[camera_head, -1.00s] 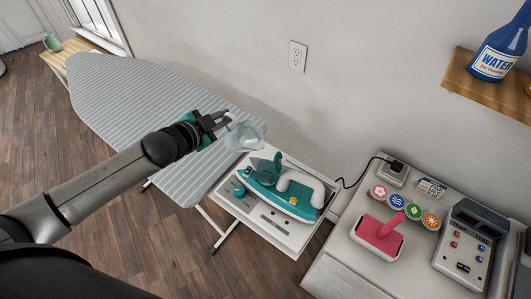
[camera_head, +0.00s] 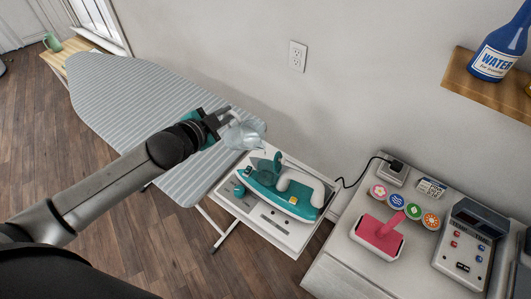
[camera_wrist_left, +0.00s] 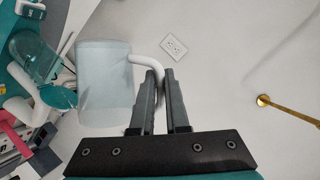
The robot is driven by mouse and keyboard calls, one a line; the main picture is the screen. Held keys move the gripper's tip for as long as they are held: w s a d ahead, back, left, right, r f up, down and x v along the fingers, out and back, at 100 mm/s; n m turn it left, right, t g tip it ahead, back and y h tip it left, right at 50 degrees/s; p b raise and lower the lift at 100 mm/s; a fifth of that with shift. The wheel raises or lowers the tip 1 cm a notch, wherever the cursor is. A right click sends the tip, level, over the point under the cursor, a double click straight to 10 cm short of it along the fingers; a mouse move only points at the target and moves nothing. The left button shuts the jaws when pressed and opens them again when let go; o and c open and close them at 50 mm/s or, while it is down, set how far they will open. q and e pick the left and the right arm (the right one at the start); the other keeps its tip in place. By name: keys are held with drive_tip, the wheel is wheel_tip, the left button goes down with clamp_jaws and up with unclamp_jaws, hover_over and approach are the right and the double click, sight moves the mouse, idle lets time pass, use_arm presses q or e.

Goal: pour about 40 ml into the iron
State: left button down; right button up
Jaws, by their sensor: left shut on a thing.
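My left gripper (camera_head: 222,120) is shut on the pale handle of a clear measuring jug (camera_head: 243,137). In the left wrist view, the jug (camera_wrist_left: 104,85) is left of the fingers (camera_wrist_left: 158,100), with its handle between them. The jug looks tilted in the head view; its water level cannot be made out. The teal and white iron (camera_head: 283,190) lies on a white tray (camera_head: 262,225) below and right of the jug. A small teal flap or cap stands up at the iron's back left. Part of the iron shows at the wrist view's left edge (camera_wrist_left: 38,58). My right gripper is out of view.
A striped ironing board (camera_head: 140,100) lies behind my left arm. The iron's cord runs to an outlet box (camera_head: 393,173) on a white cabinet with a pink-handled tool (camera_head: 380,235), round badges and a timer (camera_head: 470,240). A blue water bottle (camera_head: 495,55) stands on a wall shelf.

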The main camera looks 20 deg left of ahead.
use_arm(q)
drive_tip(key=shift+d+r, duration=0.1)
drive_tip(key=shift+r, duration=0.05)
drive_tip(key=shift+w+a+r, duration=0.1)
drive_tip(key=shift+w+a, duration=0.05)
drive_tip(key=shift+a, duration=0.15)
idle(0.5)
drive_tip(key=shift+d+r+m+y, duration=0.3)
drive_tip(key=shift+d+r+m, duration=0.05)
drive_tip(key=shift+r+m, duration=0.2)
idle(1.6)
drive_tip(key=w+a+f+n+h+b, duration=0.1)
drive_tip(key=a+f+n+h+b, duration=0.2)
drive_tip(key=a+f+n+b, duration=0.1)
drive_tip(key=shift+w+a+f+g, duration=0.4)
drive_tip(key=shift+a+f, duration=0.4)
drive_tip(key=shift+f, duration=0.6)
drive_tip(key=shift+n, duration=0.25)
drive_tip(key=shift+b, duration=0.35)
idle(0.8)
